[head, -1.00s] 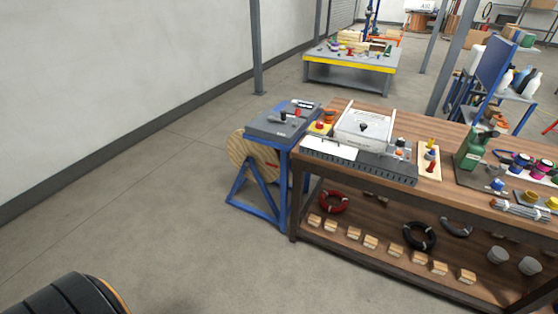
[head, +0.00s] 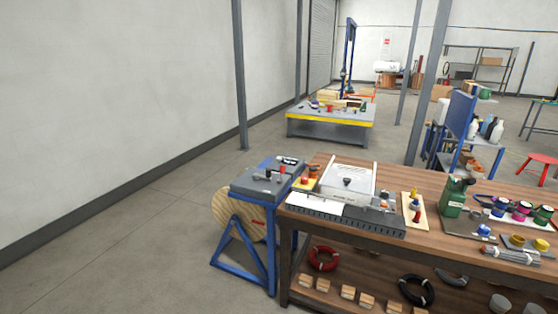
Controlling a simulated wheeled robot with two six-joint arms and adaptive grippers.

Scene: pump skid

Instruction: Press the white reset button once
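I cannot make out a white reset button anywhere in the head view. A pale grey box (head: 335,188) with a dark knob on top sits on the wooden workbench (head: 384,169). Beside it on the left is a small yellow box with a red top (head: 304,182). A grey plate on a blue stand (head: 262,186) holds small parts, one of them red; they are too small to identify. Farther back, a low grey table with a yellow edge (head: 328,125) carries several small coloured items, also too small to identify. Neither of my grippers is in view.
The workbench fills the lower right, with a green canister (head: 454,198) and several coloured parts on it. A wooden reel (head: 232,215) stands behind the blue stand. Grey posts (head: 240,85) rise near the far table. The floor (head: 130,255) at left is clear.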

